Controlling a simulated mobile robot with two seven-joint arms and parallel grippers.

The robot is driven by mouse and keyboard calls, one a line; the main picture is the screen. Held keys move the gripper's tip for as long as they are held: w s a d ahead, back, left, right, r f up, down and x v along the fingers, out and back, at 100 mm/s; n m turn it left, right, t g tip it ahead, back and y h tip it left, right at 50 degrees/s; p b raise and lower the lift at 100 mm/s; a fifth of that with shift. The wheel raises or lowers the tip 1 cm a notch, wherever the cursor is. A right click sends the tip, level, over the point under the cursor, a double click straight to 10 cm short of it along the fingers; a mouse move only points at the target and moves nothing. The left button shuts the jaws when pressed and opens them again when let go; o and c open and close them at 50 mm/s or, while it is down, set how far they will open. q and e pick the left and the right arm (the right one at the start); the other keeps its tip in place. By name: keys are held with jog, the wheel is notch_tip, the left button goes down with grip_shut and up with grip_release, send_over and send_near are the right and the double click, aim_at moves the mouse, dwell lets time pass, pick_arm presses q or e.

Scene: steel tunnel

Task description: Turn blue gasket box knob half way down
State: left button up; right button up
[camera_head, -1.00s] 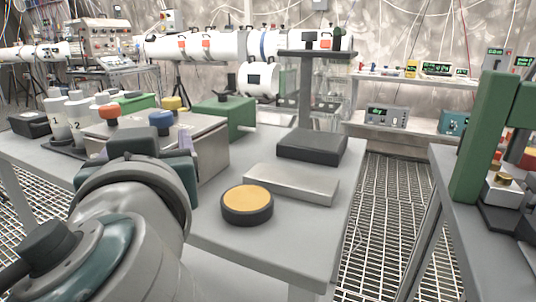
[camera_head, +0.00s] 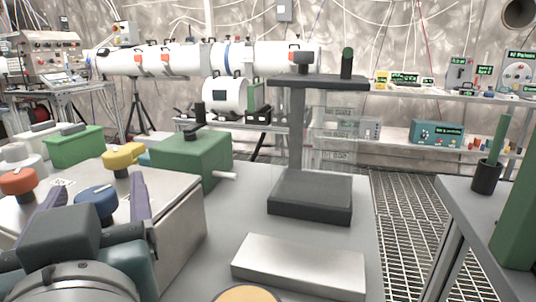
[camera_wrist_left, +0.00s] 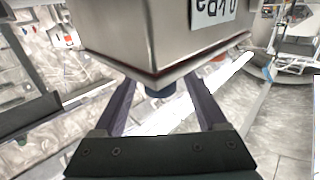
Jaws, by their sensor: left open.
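The blue knob (camera_head: 97,203) stands on top of a steel box (camera_head: 178,228) at the lower left of the head view. An orange knob (camera_head: 18,182) and a yellow knob (camera_head: 122,156) are on the same box. My left gripper (camera_head: 100,182) is open, with one purple finger on each side of the blue knob. In the left wrist view the gripper (camera_wrist_left: 160,82) also shows open, with the blue knob (camera_wrist_left: 160,91) between its fingers and partly hidden by the box edge. I cannot tell whether the fingers touch it. My right gripper is not in view.
A green box (camera_head: 192,157) with a black top knob stands behind the steel box. A dark stand (camera_head: 310,197) and a flat metal block (camera_head: 298,268) are to the right. A yellow-topped disc (camera_head: 247,294) is at the bottom edge. Another table with a black cup (camera_head: 486,177) is at far right.

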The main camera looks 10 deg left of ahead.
pick_arm(q)
jog(key=shift+s, duration=0.1)
grip_shut()
dwell(0.7)
